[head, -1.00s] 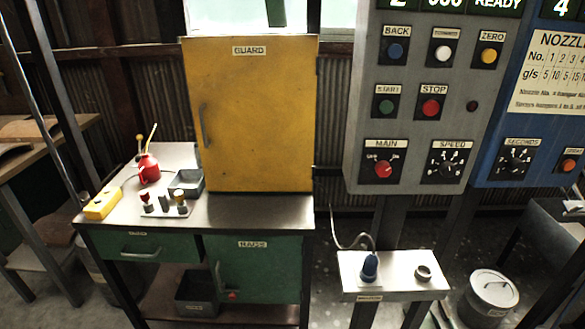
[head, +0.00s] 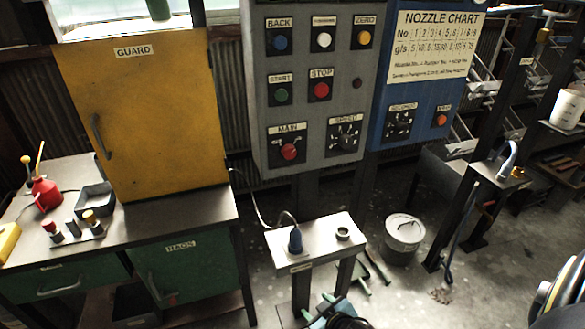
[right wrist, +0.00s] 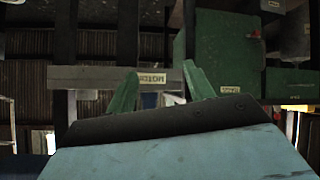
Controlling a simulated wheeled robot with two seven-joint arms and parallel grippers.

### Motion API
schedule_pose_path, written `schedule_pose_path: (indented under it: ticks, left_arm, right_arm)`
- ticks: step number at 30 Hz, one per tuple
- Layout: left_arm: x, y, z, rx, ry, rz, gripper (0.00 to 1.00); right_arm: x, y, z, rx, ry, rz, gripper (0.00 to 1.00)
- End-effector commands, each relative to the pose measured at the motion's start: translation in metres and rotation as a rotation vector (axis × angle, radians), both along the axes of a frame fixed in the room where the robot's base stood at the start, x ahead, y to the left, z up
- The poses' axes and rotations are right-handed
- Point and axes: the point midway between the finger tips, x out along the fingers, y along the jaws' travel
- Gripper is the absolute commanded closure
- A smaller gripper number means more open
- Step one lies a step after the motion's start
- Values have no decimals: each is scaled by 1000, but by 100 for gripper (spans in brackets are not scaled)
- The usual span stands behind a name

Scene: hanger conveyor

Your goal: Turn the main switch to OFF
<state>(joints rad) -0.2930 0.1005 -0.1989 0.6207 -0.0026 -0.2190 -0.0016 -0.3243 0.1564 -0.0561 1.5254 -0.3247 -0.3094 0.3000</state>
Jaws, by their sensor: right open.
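The main switch (head: 289,152) is a red round knob on a dark plate labelled MAIN, low on the left of the grey control panel (head: 268,186). Its setting marks are too small to read. My right gripper (head: 340,298) is low in the head view, in front of and below the small metal stand, well below and apart from the switch. In the right wrist view its two green fingers (right wrist: 162,88) are spread with nothing between them. The switch does not show in that view. My left gripper is not in view.
The yellow guard (head: 150,110) stands left. A lidded bucket (head: 403,240) stands right.

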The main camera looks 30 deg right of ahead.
Motion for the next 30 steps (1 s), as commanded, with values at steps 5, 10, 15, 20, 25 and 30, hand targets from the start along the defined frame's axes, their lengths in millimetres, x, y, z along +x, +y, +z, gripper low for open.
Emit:
schedule_pose_path:
  ticks: [5, 10, 15, 20, 25, 30]
  left_arm:
    - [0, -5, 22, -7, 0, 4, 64]
    - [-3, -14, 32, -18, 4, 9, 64]
    - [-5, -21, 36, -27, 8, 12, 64]
    - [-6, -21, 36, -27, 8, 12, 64]
    - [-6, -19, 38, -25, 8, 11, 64]
    - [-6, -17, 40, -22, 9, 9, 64]
  right_arm:
    - [54, -13, 168, -23, -316, -38, 47]
    - [63, -20, 283, -38, -530, -64, 47]
    - [60, -22, 338, -44, -632, -77, 47]
    - [68, -24, 347, -48, -652, -78, 47]
    - [96, -29, 347, -48, -653, -78, 47]
    - [130, -35, 347, -48, -652, -78, 47]
